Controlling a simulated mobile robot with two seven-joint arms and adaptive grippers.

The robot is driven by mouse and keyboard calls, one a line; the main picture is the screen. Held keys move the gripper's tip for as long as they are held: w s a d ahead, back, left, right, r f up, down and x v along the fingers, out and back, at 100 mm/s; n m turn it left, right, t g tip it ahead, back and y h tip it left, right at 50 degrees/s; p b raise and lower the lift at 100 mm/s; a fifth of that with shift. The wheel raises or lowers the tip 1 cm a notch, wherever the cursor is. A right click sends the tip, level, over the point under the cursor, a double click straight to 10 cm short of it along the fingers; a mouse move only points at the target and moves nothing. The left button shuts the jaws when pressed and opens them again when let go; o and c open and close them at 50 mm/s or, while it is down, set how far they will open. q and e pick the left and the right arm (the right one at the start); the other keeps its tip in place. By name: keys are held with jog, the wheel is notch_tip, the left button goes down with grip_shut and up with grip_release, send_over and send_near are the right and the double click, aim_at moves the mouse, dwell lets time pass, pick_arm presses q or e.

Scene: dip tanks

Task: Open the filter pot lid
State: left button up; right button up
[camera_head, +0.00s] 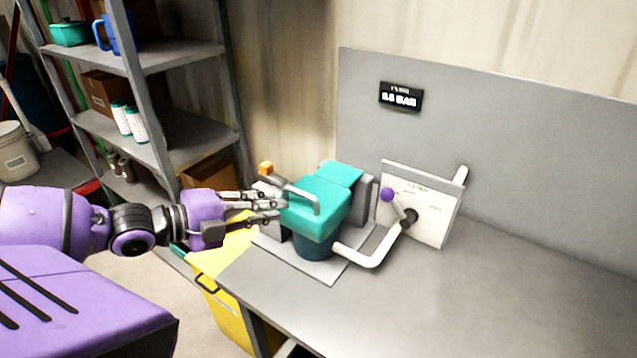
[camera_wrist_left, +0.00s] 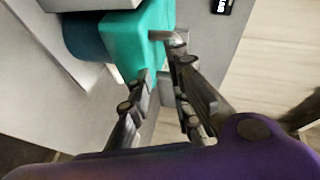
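The filter pot (camera_head: 316,247) is a dark teal body with a closed, bright teal lid (camera_head: 339,190) on a grey plate on the bench. A grey bar handle (camera_head: 303,192) runs along the lid's left side. My left gripper (camera_head: 282,207) is open, with its fingers pointing at the lid's left side near the handle. In the left wrist view the lid (camera_wrist_left: 127,38) lies just past the spread fingertips (camera_wrist_left: 160,72), and the handle (camera_wrist_left: 158,35) is close to the upper finger. I cannot tell whether they touch. My right gripper is out of view.
An orange knob (camera_head: 266,168) stands behind the gripper. Right of the pot are a white pipe (camera_head: 368,261) and a panel (camera_head: 432,208) with a purple-knobbed lever (camera_head: 388,195). A display (camera_head: 401,96) hangs behind. Shelves (camera_head: 190,140) stand left; the bench's right side is clear.

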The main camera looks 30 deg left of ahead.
aim_at(297, 194)
pick_arm(q)
jog(key=shift+m+t, duration=0.6)
jog(key=shift+m, duration=0.2)
jog(key=w, duration=0.1)
jog(key=w+d+b, duration=0.1)
jog(key=w, duration=0.1)
jog(key=w+d+r, duration=0.1)
jog(key=w, duration=0.1)
jog(key=shift+w+d+b, duration=0.25)
jog(key=shift+b, duration=0.05)
jog(key=shift+w+d, duration=0.25)
jog(key=shift+w, duration=0.2)
jog(key=shift+w+d+f, duration=0.25)
jog(key=c, duration=0.4)
grip_shut()
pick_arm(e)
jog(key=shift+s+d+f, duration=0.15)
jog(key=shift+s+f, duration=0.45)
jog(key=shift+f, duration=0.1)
